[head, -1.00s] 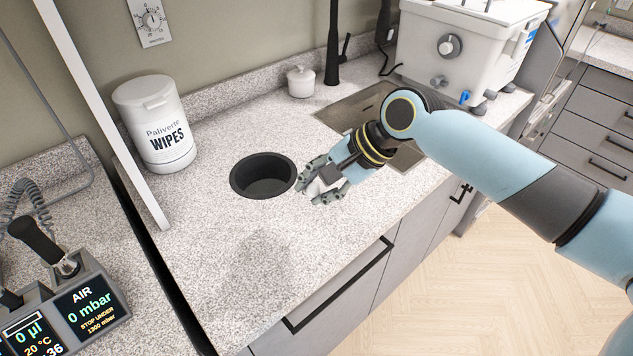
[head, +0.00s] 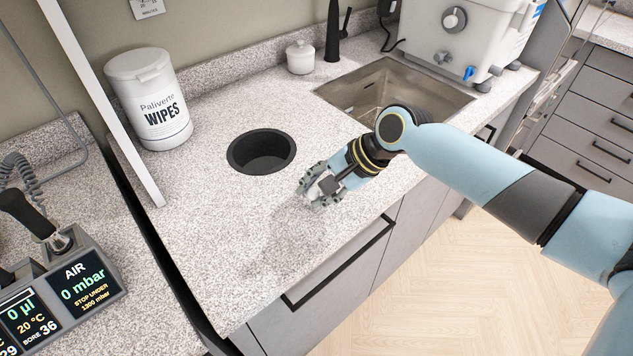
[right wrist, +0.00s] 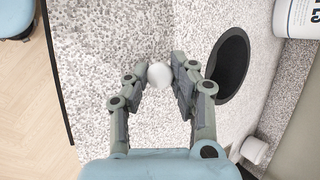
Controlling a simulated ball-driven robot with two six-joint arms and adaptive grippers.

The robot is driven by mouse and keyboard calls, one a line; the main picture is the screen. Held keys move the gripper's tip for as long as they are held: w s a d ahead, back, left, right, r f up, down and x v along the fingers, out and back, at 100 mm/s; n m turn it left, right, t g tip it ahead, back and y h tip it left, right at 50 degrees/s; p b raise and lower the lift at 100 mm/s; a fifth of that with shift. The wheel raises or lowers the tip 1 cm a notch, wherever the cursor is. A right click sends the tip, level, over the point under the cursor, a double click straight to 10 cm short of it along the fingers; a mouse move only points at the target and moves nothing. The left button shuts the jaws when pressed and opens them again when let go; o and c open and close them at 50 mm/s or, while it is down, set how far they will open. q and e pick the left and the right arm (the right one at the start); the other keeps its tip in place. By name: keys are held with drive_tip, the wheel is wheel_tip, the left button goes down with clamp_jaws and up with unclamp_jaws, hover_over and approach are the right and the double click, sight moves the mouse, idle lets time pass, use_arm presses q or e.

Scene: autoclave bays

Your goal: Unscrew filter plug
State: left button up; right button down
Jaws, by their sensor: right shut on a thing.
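My right gripper (head: 322,188) is over the counter, in front and to the right of the round black opening. It is shut on a small white rounded thing (right wrist: 160,75), which shows between the fingers in the right wrist view. I cannot tell whether this is the filter plug. A white box-like unit (head: 490,38) stands at the back right. Its front carries a large round knob (head: 454,19), a small grey fitting (head: 441,58) and a blue tap (head: 469,72). The gripper is well apart from it. My left gripper is not in view.
The black-lined opening (head: 262,151) is in the speckled counter (head: 215,210). A steel sink (head: 395,88), a small white lidded pot (head: 300,57) and a wipes tub (head: 150,100) stand behind. An instrument (head: 75,290) with lit displays is at left. The front counter is clear.

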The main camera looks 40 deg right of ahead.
drive_tip(key=c, duration=1)
unclamp_jaws()
drive_tip(key=shift+c, duration=0.2)
drive_tip(key=shift+r, duration=0.1)
drive_tip(key=v, duration=1.2)
